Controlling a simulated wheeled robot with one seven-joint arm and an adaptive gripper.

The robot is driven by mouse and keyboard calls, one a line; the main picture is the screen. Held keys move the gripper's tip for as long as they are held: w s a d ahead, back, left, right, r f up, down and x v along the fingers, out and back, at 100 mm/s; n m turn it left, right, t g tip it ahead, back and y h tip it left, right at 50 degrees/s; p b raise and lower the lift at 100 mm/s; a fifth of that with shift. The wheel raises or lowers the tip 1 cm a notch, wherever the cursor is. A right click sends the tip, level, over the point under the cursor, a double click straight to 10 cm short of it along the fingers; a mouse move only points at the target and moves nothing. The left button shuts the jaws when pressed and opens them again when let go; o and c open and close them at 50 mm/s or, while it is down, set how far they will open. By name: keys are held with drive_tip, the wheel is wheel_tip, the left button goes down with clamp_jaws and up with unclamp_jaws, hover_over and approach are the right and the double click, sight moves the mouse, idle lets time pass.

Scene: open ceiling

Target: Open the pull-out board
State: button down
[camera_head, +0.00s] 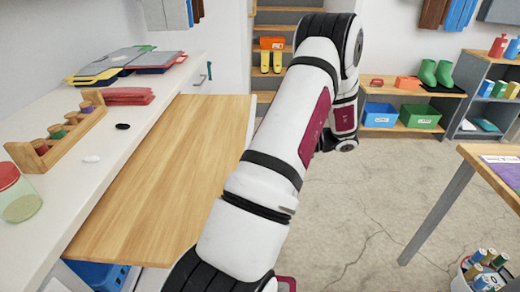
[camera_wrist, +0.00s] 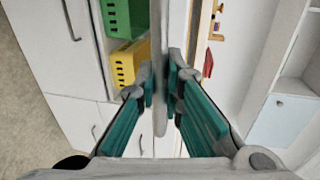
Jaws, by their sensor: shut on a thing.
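The pull-out board (camera_head: 170,165) is a light wooden slab. In the head view it stands out flat from below the white counter at the left, with a wide stretch of its top showing. In the wrist view my gripper (camera_wrist: 162,85) has its teal-lined fingers closed on both sides of a pale grey strip (camera_wrist: 160,125), which looks like the board's front piece. Whether it is a handle or a plain edge I cannot tell.
The white counter (camera_head: 105,185) holds folders (camera_head: 105,68), a wooden peg rack (camera_head: 60,140) and a jar (camera_head: 18,195). A table (camera_head: 490,165) stands at the right, with a bin (camera_head: 483,272) near it. The floor between is clear. Green and yellow bins (camera_wrist: 128,62) show in the wrist view.

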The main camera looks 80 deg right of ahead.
drive_tip(key=c, duration=1.7)
unclamp_jaws()
drive_tip(key=v, duration=1.2)
drive_tip(key=shift+a, duration=0.1)
